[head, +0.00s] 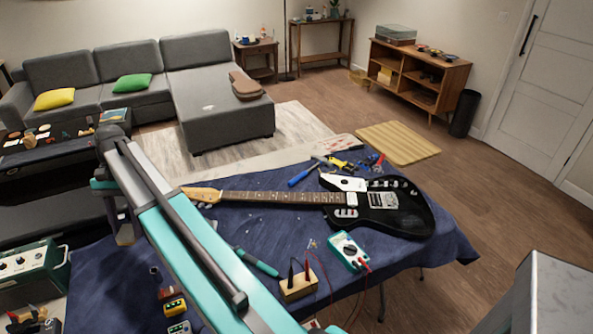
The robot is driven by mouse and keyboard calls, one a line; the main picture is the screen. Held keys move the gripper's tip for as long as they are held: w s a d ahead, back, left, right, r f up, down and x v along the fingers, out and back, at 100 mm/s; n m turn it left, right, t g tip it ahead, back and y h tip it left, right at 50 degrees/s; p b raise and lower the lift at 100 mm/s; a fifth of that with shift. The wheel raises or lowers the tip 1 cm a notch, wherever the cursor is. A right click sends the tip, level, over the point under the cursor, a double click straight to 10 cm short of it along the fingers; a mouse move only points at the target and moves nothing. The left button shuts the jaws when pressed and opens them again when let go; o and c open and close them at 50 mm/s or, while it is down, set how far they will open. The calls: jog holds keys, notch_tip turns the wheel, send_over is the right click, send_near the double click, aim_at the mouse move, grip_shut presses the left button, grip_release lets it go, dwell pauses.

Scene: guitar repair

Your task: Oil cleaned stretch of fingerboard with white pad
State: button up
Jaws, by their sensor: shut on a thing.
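The black electric guitar (405,218) with a white pickguard lies on the dark blue cloth (440,255) of the workbench, its headstock to the left. Its fingerboard (285,198) runs left from the body and shows in the head view; I cannot tell a cleaned stretch from the rest at this size. My teal arm crosses the left front of the bench and bends down at its far end, near the left of the headstock (203,194). I see no white pad that I can be sure of.
A multimeter (347,250) with red leads and a wooden block (298,287) with probes lie in front of the guitar. A teal-handled tool (257,262) lies by my arm. Blue and red hand tools (375,163) lie behind the guitar. A green amplifier (28,270) stands at left.

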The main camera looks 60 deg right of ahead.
jog(key=s+d+f+m+t+p, duration=0.15)
jog(key=d+m, duration=0.35)
jog(key=d, duration=0.9)
jog(key=s+d+f+m+t+p, duration=0.1)
jog(key=s+d+m+t+p, duration=0.35)
jog(key=d, duration=0.95)
jog(key=s+d+f+m+h+p, duration=0.1)
jog(key=s+d+m, duration=0.5)
jog(key=d, duration=0.6)
jog(key=s+d+f+m+h+p, duration=0.1)
jog(key=s+d+m+p, duration=0.1)
jog(key=s+d+m, duration=0.4)
jog(key=s+d, duration=0.5)
jog(key=d, duration=0.1)
jog(key=shift+d+f+t, duration=0.25)
jog(key=shift+t, duration=0.15)
jog(key=shift+s+f, duration=0.1)
